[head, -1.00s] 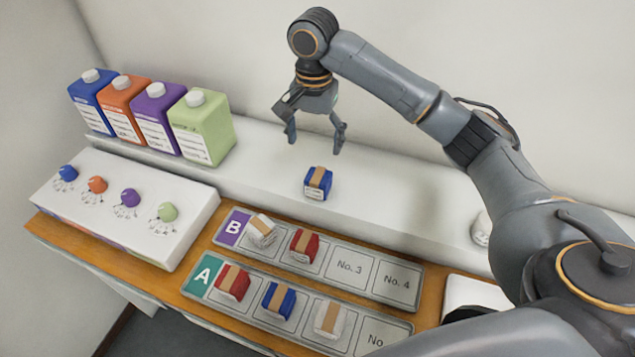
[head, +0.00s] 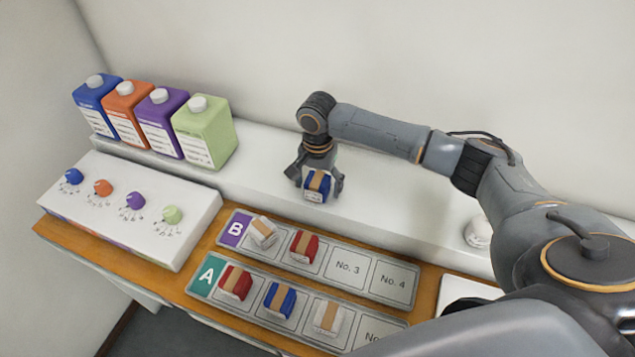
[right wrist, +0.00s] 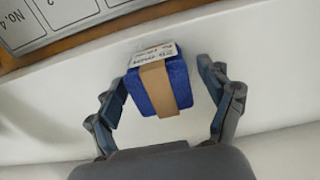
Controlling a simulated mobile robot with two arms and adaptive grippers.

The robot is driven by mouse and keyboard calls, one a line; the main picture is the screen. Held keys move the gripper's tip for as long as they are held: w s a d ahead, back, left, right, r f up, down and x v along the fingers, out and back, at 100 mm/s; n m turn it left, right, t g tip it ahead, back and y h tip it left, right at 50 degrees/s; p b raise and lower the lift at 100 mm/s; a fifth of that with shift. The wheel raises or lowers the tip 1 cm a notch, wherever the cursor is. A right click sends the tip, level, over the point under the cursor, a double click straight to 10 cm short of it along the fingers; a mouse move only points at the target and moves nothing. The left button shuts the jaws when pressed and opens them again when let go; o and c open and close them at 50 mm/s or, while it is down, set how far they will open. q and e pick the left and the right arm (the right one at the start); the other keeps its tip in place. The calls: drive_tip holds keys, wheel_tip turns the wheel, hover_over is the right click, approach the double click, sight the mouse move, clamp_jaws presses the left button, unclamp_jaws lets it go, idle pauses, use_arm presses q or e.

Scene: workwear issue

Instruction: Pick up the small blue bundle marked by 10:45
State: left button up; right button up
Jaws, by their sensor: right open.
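A small blue bundle (head: 317,187) with a tan band and a white label sits on the white ledge (head: 262,168) at the back. It also shows in the right wrist view (right wrist: 158,84), where the label writing is too small to read. My right gripper (head: 320,188) is lowered around this bundle, with one finger on each side. Another blue bundle (head: 279,300) lies in tray A (head: 205,290). My left gripper is not in view.
Tray A also holds a red and a white bundle (head: 328,317). Tray B (head: 235,228) holds a white and a red bundle, with slots No. 3 and No. 4 empty. Several coloured jugs (head: 205,135) stand left on the ledge; a white panel with coloured knobs (head: 135,200) is in front.

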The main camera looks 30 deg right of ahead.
drive_tip(key=shift+w+f, duration=0.1)
drive_tip(key=shift+f, duration=0.1)
drive_tip(key=c, duration=1.3)
drive_tip(key=shift+o, duration=0.2)
drive_tip(key=shift+r, duration=0.2)
